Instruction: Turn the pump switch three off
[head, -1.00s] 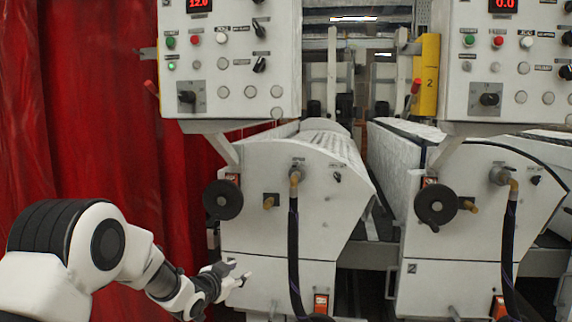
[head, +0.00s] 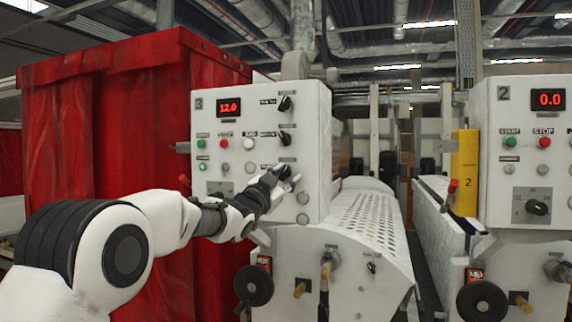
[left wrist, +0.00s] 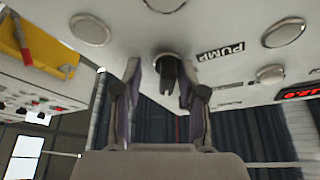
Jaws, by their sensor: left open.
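The pump switch of panel three is a black knob (left wrist: 167,72) beside the "PUMP" label (left wrist: 222,52) in the left wrist view. My left gripper (left wrist: 160,82) is open, with one finger on each side of the knob. Whether the fingers touch it I cannot tell. In the head view my left gripper (head: 288,177) is at the lower right of control panel three (head: 262,115), and hides the pump switch or most of it. My right gripper is not in view.
Two more black knobs (head: 284,103) sit above my gripper on panel three, whose red display (head: 228,107) reads 12.0. Panel two (head: 525,145) is at right, with a yellow post (head: 464,172) beside it. A red curtain (head: 125,120) hangs at left. White machine rollers' housing (head: 340,260) lies below.

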